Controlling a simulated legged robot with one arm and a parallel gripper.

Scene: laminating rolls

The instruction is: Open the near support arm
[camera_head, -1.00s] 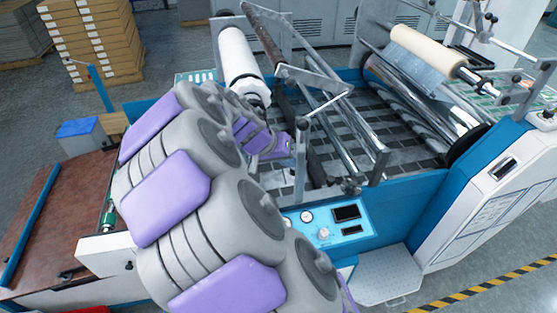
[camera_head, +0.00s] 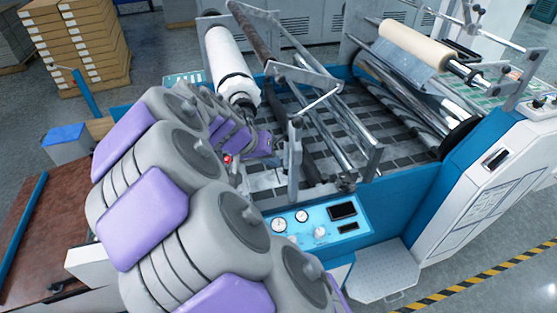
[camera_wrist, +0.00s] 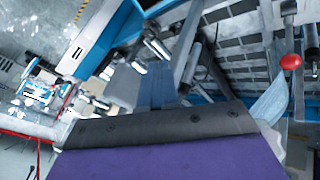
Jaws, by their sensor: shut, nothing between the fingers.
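An upright grey metal arm (camera_head: 295,155) with a rounded top stands at the near side of the laminating machine; I take it for the near support arm, though this is not certain. My gripper (camera_head: 268,146) is shut and empty, just left of this upright; I cannot tell whether they touch. A red ball knob (camera_head: 227,158) shows beside my arm, and it appears in the wrist view (camera_wrist: 291,61) at the upper right on a metal lever. The dark and purple body of my gripper fills the bottom of the wrist view, and its fingertips are not clear there.
A white roll (camera_head: 226,62) lies behind my gripper, and a cream roll (camera_head: 415,44) is at the back right. A blue control panel (camera_head: 318,226) sits on the near side. Metal bars (camera_head: 325,125) cross the machine. A step plate (camera_head: 383,270) stands in front.

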